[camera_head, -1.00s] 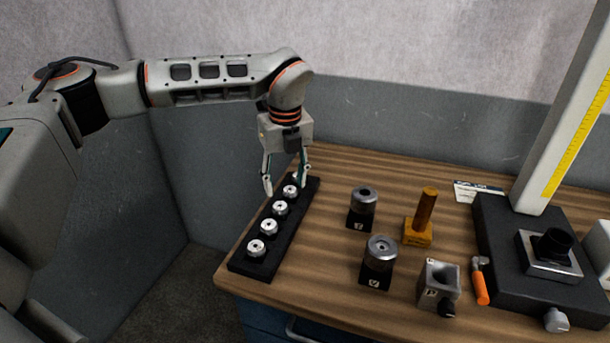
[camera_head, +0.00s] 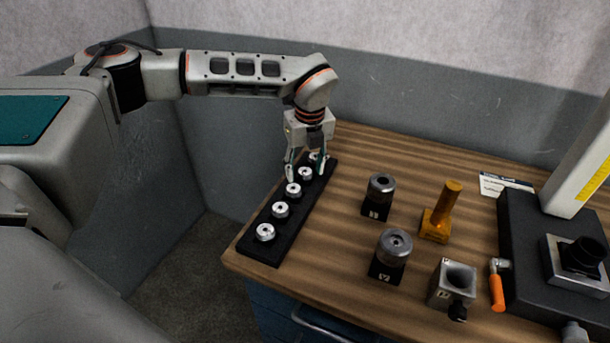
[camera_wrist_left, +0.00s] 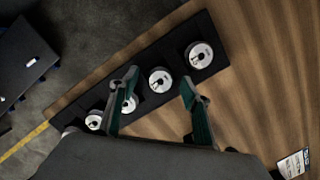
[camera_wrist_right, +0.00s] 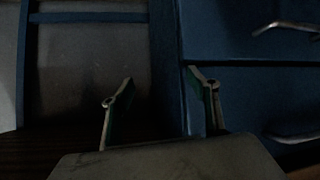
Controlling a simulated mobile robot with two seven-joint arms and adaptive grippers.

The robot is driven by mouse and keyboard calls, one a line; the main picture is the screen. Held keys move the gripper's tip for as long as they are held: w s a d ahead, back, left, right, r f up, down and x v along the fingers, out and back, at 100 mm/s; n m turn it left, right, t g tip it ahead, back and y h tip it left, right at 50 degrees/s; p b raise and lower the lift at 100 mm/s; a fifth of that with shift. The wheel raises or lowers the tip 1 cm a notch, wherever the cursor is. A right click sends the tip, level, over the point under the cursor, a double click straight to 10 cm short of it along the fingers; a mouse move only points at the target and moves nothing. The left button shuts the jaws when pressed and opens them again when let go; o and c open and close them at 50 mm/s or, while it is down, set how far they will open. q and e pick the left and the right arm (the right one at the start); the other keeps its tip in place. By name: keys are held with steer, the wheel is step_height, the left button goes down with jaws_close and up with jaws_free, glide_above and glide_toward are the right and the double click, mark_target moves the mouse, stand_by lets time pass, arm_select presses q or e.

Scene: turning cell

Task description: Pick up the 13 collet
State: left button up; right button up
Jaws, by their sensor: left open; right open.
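Several silver collets with dark centre holes stand in a row on a black rack (camera_head: 252,250) at the table's left edge. Their size marks are too small to read, so I cannot tell which is the 13 collet. My left gripper (camera_head: 306,174) is open and points down at the far part of the row. In the left wrist view, one collet (camera_wrist_left: 160,80) shows between its fingertips, and the end collet (camera_wrist_left: 199,55) lies beyond them. No collet is visibly gripped. My right gripper (camera_wrist_right: 160,76) is open and empty, showing only in its wrist view.
Two dark-based holders with round metal tops (camera_head: 380,187) (camera_head: 394,245) stand right of the rack. An orange-yellow post (camera_head: 447,205), a grey block (camera_head: 452,284), an orange handle (camera_head: 497,288) and a black gauge base (camera_head: 520,235) stand farther right. Blue drawers (camera_wrist_right: 250,90) face my right gripper.

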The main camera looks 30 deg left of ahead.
arm_select(q)
steer(key=shift+f, duration=0.15)
steer(key=c, duration=1.3)
steer(key=shift+w+r, duration=0.1)
steer(key=shift+r, duration=0.1)
